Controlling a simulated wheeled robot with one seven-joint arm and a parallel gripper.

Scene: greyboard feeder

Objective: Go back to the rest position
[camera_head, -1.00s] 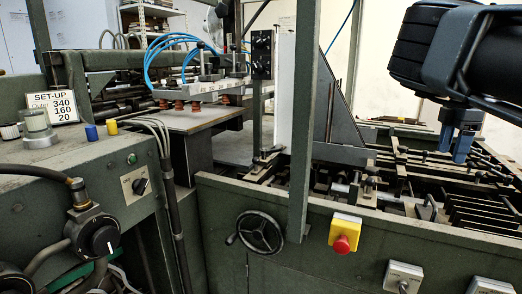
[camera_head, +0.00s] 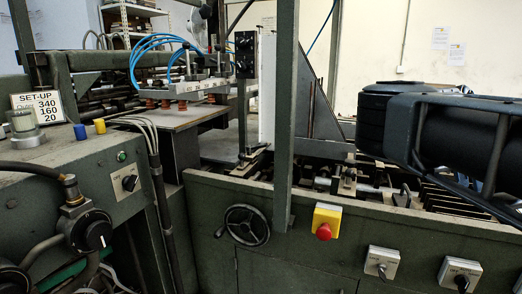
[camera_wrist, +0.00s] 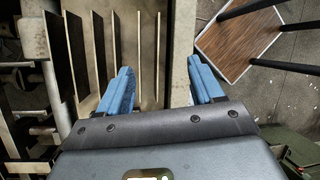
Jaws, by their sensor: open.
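My gripper (camera_wrist: 160,92) shows in the wrist view as two blue fingers, spread apart with nothing between them. Below the fingers in that view are the machine's slatted metal plates and its light edge rail (camera_wrist: 181,60), some way beneath. In the head view my dark arm covers the right side, and the blue fingers are out of sight there.
A green machine (camera_head: 330,205) fills the foreground, with a handwheel (camera_head: 247,225), a red stop button on a yellow box (camera_head: 325,221) and two switches (camera_head: 382,262). An upright green post (camera_head: 283,120) stands in the middle. A brown-topped platform (camera_wrist: 235,42) stands on the floor beyond the rail.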

